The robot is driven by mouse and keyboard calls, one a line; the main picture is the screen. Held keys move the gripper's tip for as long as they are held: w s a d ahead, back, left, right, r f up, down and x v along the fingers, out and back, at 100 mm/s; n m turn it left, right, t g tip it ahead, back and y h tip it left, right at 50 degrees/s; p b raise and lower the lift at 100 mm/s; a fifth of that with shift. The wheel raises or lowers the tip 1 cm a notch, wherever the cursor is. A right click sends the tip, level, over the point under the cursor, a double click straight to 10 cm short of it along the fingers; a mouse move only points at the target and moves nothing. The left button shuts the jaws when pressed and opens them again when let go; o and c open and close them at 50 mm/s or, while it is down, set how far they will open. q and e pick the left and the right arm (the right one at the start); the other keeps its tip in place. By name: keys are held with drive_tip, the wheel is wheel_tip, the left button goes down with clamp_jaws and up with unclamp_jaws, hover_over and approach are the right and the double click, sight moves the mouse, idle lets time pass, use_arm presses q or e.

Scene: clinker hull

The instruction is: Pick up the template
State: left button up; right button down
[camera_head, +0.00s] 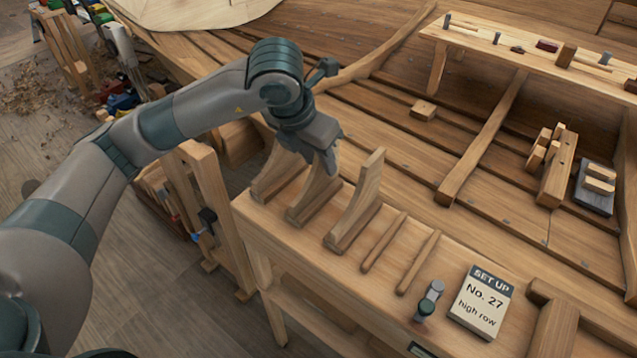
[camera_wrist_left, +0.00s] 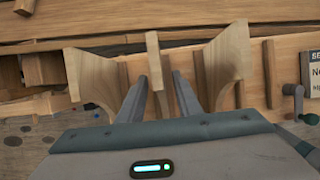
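Three curved wooden templates stand upright in a row on the bench top: the left one (camera_head: 275,178), the middle one (camera_head: 314,198) and the right one (camera_head: 362,205). My left gripper (camera_head: 325,165) is down over the middle template and hides its upper part in the head view. In the left wrist view, the middle template (camera_wrist_left: 155,62) stands between my two open fingers (camera_wrist_left: 160,85), one finger on each side. The neighbouring templates stand outside the fingers, at left (camera_wrist_left: 92,80) and right (camera_wrist_left: 225,65). My right gripper is not in view.
On the bench (camera_head: 300,255) lie two thin wooden strips (camera_head: 401,260), a small grey-green clamp-like tool (camera_head: 429,301) and a card (camera_head: 481,302) reading "SET UP No. 27 high row". The planked hull (camera_head: 400,145) lies behind, with loose blocks (camera_head: 555,165) at right.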

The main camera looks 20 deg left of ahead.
use_arm(q)
clamp_jaws()
wheel_tip(320, 180, up, 9)
drive_tip(key=b, duration=0.3)
drive_tip(key=shift+r, duration=0.55)
idle(0.3)
